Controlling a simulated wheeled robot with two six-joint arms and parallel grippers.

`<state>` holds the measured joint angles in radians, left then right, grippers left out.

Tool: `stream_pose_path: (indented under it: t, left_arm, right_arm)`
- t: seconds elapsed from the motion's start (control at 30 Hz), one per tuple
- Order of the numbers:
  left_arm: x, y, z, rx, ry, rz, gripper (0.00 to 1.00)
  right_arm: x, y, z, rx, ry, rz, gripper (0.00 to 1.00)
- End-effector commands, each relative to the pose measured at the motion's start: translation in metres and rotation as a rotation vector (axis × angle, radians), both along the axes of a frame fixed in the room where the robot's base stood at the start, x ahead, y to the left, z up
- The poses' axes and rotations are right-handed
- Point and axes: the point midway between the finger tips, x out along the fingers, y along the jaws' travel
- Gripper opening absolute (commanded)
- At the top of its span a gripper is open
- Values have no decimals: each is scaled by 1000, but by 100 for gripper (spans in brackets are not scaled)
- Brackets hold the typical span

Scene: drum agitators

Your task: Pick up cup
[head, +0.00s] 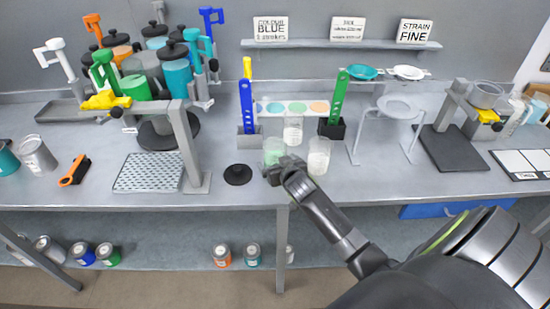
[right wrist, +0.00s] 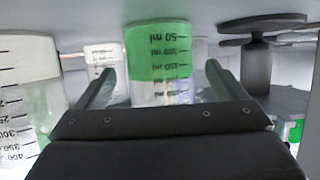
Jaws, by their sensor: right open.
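Three clear graduated cups stand on the bench. One with green contents (head: 273,150) is just beyond my right gripper (head: 282,168). A second with whitish contents (head: 319,155) stands to its right, and a third (head: 293,130) stands behind. In the right wrist view, which looks upside down, the green cup (right wrist: 158,62) shows between the spread fingers of my open right gripper (right wrist: 158,75). The whitish cup (right wrist: 25,100) is outside the fingers at the left. I cannot tell whether the fingers touch the green cup. My left gripper is not in view.
A black knobbed disc (head: 237,176) lies left of the green cup. A white round stand (head: 398,108) is farther right. A perforated tray (head: 149,173) and grey frame (head: 184,145) are at left.

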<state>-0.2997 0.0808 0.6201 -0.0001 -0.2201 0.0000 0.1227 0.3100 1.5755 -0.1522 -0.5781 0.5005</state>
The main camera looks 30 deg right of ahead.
Motion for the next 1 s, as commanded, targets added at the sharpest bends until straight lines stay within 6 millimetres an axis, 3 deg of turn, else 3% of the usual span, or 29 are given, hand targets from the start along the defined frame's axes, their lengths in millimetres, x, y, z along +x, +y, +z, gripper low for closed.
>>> stream_pose_path:
  t: [0.4,0.8,1.0]
  left_arm:
    - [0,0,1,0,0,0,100]
    - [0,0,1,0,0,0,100]
    - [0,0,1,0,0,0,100]
  right_arm:
    - [7,-1,-4,2,1,1,90]
    - [7,-1,-4,1,1,0,37]
    - [7,-1,-3,1,-1,1,35]
